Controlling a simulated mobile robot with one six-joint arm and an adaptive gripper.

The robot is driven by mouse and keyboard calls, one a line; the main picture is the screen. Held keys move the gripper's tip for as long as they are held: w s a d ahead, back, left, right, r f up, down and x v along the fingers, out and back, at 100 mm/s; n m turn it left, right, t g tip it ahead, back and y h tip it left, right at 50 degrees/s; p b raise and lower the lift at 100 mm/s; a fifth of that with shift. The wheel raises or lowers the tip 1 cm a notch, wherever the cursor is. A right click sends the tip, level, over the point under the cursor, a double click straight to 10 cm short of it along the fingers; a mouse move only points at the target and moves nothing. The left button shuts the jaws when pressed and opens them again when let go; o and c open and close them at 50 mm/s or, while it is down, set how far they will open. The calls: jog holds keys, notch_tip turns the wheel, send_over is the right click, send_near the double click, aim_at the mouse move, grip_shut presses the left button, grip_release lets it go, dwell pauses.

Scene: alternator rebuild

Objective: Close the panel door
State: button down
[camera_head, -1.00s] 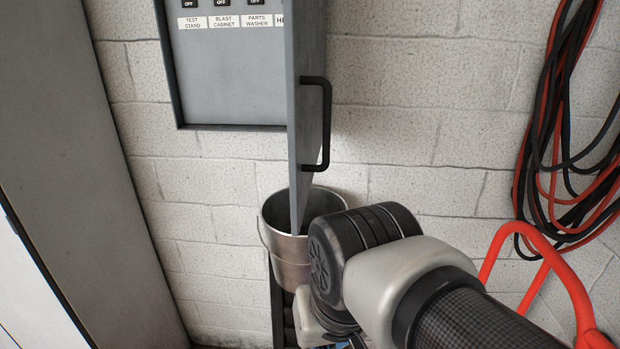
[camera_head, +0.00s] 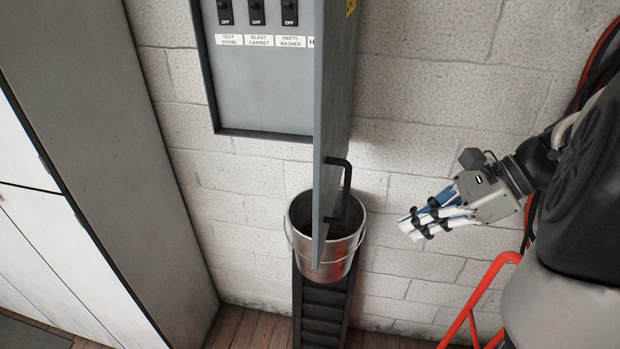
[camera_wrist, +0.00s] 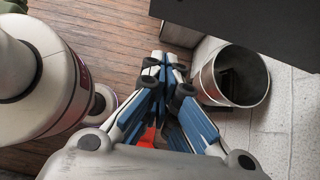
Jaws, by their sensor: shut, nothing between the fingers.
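The grey panel door (camera_head: 332,110) stands swung out from the panel (camera_head: 262,95) on the wall, nearly edge-on in the head view. Its black handle (camera_head: 346,190) is on the right face, near the lower outer edge. My gripper (camera_head: 408,231) is to the right of the door and handle, apart from both, its fingers pointing left. It is shut and empty. In the wrist view its fingertips (camera_wrist: 165,58) are together. A dark flat surface at the top right of that view may be the door, but I cannot tell.
A metal bucket (camera_head: 327,258) sits below the door on a black stand (camera_head: 322,305); it also shows right of my fingers in the wrist view (camera_wrist: 233,77). A red tubular frame (camera_head: 480,295) and hanging cables (camera_head: 596,65) are at the right. A tall grey cabinet (camera_head: 130,130) stands left.

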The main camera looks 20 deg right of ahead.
jog(key=w+a+r+x, duration=0.1)
jog(key=r+x, duration=0.1)
jog(key=x, duration=1)
jog(key=shift+w+a, duration=0.3)
jog(key=shift+a, duration=0.1)
jog(key=shift+a+f, duration=0.1)
jog(key=shift+f, duration=0.05)
